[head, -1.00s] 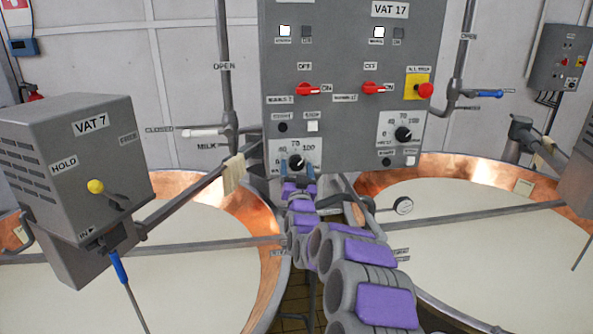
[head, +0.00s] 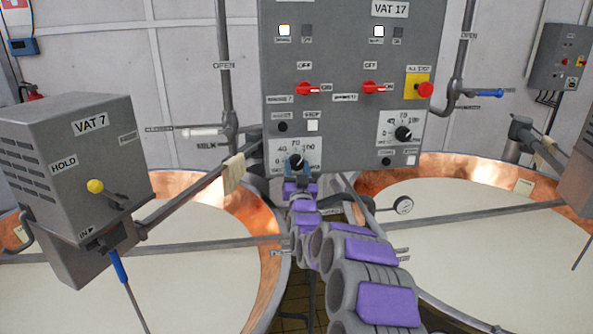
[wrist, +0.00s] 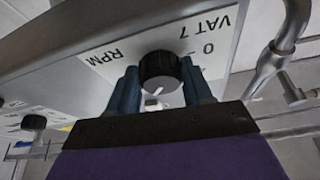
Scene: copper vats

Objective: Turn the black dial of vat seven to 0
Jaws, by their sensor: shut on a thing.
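The black dial of vat seven (head: 296,160) sits on the lower left of the grey control panel, on a white scale plate marked 0, 40, 70 and 100. In the wrist view the dial (wrist: 159,72) stands between the two blue fingers of my gripper (wrist: 160,90), beside the printed words VAT 7 and RPM. My gripper (head: 298,170) is shut on the dial from below and in front. A small white mark shows on the dial's underside in the wrist view. The fingers hide part of the scale, and I cannot read the pointer's setting.
A similar black dial (head: 403,133) is on the panel's right half, under VAT 17. Red switches (head: 308,89) and a red stop button (head: 425,91) are above. The VAT 7 box (head: 75,160) with its yellow-knobbed lever stands left. Copper vats (head: 265,215) flank my arm.

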